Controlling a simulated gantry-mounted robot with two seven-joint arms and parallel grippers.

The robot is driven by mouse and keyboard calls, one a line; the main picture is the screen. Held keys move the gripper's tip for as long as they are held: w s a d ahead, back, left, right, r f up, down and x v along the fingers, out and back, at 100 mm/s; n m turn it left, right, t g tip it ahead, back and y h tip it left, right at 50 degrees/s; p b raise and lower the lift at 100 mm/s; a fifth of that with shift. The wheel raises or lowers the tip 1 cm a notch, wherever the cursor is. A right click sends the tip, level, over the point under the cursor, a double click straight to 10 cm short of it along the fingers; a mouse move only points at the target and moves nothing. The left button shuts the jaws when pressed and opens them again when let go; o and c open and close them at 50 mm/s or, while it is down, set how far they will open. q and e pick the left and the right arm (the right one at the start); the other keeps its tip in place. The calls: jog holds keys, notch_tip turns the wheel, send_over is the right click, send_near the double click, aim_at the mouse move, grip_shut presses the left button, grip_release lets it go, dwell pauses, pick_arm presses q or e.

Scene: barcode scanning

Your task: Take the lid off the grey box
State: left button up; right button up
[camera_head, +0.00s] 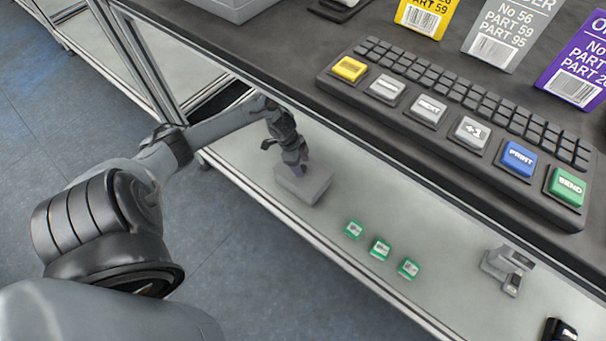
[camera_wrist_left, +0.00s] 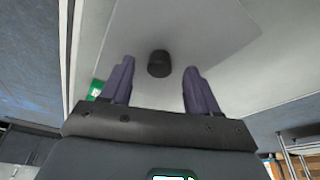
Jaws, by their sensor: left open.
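The grey box (camera_head: 315,186) with its lid stands on the lower shelf in the head view. My left gripper (camera_head: 292,170) reaches in under the tabletop and is over the box. In the left wrist view the light grey lid (camera_wrist_left: 200,40) fills the upper middle. A round black knob (camera_wrist_left: 159,64) stands on the lid. The open fingers of my left gripper (camera_wrist_left: 158,80) are on either side of the knob, with gaps on both sides. Whether the fingertips touch the lid I cannot tell. My right gripper is not in view.
Several small green-edged items, one of them here (camera_head: 380,248), lie on the shelf right of the box. A grey scanner-like device (camera_head: 508,268) stands farther right. The dark tabletop (camera_head: 290,75) with a keyboard (camera_head: 460,110) overhangs the shelf.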

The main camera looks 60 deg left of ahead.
pick_arm(q)
jog(key=shift+w+d+f, duration=0.1)
jog(key=shift+f, duration=0.5)
jog(key=shift+r, duration=0.1)
grip_shut()
